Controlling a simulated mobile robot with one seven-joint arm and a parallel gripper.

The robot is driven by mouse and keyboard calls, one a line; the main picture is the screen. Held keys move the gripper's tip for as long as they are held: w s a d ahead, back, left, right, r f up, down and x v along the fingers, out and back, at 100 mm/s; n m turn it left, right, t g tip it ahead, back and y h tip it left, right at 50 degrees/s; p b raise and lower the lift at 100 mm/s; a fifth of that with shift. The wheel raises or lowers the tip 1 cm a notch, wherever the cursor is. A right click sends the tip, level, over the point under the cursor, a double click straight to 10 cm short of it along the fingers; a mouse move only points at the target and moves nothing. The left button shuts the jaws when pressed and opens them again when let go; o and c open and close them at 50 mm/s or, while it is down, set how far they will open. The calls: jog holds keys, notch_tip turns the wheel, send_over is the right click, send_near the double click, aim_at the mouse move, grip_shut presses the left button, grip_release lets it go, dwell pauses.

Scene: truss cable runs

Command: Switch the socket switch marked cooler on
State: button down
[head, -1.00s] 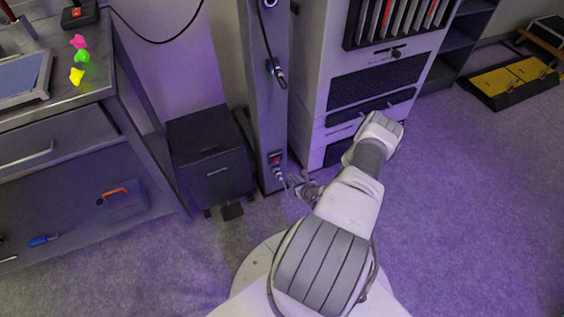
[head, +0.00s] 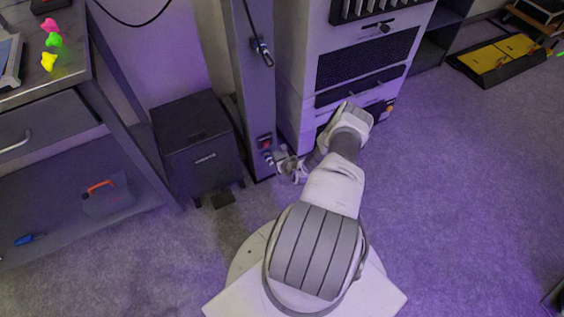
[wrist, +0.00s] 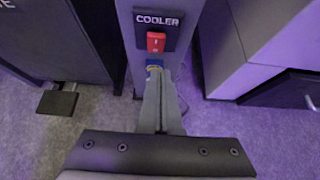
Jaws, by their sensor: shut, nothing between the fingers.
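The red rocker switch (wrist: 156,41) sits in a dark plate marked COOLER (wrist: 158,18) on a grey upright post. In the head view the switch (head: 265,143) is small, low on the post (head: 252,85). A blue socket or plug part (wrist: 154,69) lies just below the switch and is partly hidden by my fingers. My gripper (wrist: 158,78) is shut and empty, its tips just below the switch and pointing at the post. Whether the tips touch the post, I cannot tell. In the head view my gripper (head: 287,163) is beside the post's lower part.
A dark cooler box (head: 198,150) stands left of the post, with a pedal-like block (head: 222,200) before it. A pale cabinet (head: 296,75) stands close on the right. A workbench (head: 90,75) is at the left.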

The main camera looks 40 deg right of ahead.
aim_at(268, 144)
jog(key=shift+w+d+r+b, duration=0.1)
jog(key=shift+w+d+b, duration=0.1)
jog(key=shift+w, duration=0.55)
jog(key=shift+w+d+r+b, duration=0.1)
jog(key=shift+w+d, duration=0.05)
jog(key=shift+w, duration=0.55)
jog(key=shift+w+d+r+b, duration=0.1)
jog(key=shift+w+d+b, duration=0.1)
jog(key=shift+w, duration=0.55)
